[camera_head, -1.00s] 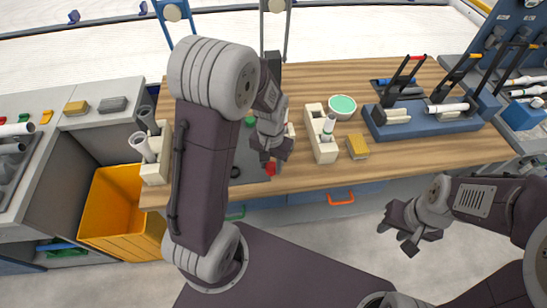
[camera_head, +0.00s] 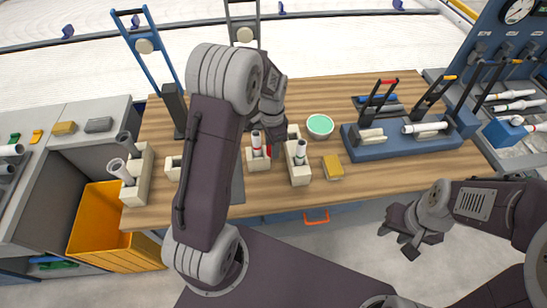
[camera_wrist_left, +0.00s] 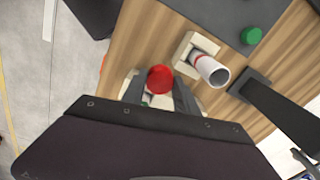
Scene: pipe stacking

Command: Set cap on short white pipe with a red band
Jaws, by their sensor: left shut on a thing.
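A short white pipe with a red band (camera_head: 256,143) stands upright in a cream block (camera_head: 258,163) on the wooden table. It also shows in the left wrist view (camera_wrist_left: 210,68), with its open top uncovered. My left gripper (camera_head: 269,142) is just to the right of this pipe in the head view. Its fingers are shut on a red cap (camera_wrist_left: 160,79), apart from the pipe; in the head view only a sliver of red (camera_head: 269,150) shows. My right gripper (camera_head: 403,232) hangs open and empty in front of the table.
Another banded pipe (camera_head: 300,152) stands in a cream block (camera_head: 299,174) to the right. A green cap (camera_wrist_left: 251,35) rests on a dark mat. An orange bin (camera_head: 95,222) stands left.

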